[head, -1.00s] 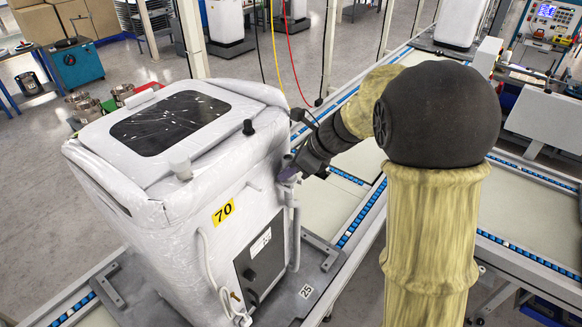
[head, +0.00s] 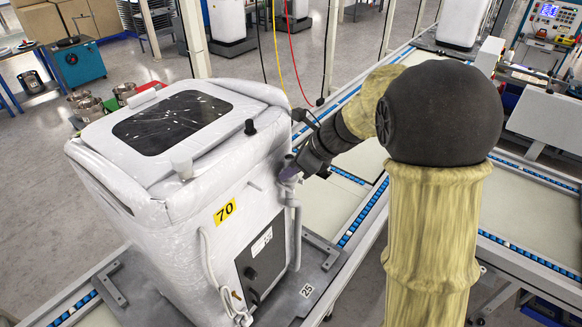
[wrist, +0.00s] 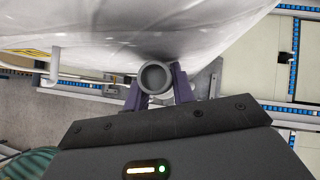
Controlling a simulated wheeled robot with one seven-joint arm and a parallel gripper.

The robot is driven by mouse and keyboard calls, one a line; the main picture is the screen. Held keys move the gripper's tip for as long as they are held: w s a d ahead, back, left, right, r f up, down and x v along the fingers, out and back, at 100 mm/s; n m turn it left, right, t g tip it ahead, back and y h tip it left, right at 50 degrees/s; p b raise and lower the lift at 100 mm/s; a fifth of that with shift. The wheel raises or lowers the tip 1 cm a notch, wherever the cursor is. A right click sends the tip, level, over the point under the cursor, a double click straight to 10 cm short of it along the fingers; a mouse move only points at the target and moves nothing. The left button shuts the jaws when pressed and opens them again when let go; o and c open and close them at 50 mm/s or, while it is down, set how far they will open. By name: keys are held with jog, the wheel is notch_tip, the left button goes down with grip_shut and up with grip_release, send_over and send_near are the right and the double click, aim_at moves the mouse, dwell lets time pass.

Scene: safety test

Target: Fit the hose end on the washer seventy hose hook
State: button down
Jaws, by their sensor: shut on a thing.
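The washer (head: 170,225) marked 70 is wrapped in shiny white film and stands upright on a grey pallet. My gripper (head: 291,172) is at its right upper side in the head view. In the wrist view, my gripper's purple fingers (wrist: 158,88) are shut on the round grey hose end (wrist: 153,77), whose open ring faces the camera. The grey hose (head: 296,225) hangs down along the washer's corner. A grey hook-shaped rod (wrist: 55,65), apparently the hose hook, is left of the hose end and apart from it. A small peg (head: 254,186) on the washer face may be this hook.
The pallet (head: 325,255) sits on a conveyor frame with blue roller rails (head: 362,222). A thin white hose (head: 207,265) hangs on the washer's front. A black panel (head: 262,255) is low on that face. Yellow and red cables (head: 290,60) hang behind.

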jog(key=shift+f, duration=0.25)
dwell(0.4)
jog(key=c, duration=1.3)
grip_release()
jog(key=shift+o, duration=1)
jog(key=shift+s+r, duration=0.1)
jog(key=shift+s, duration=0.05)
jog(key=shift+r, duration=0.1)
jog(key=shift+d+r, duration=0.15)
jog(key=b+v, duration=0.2)
jog(key=v, duration=1.4)
jog(key=shift+s+d+r, duration=0.25)
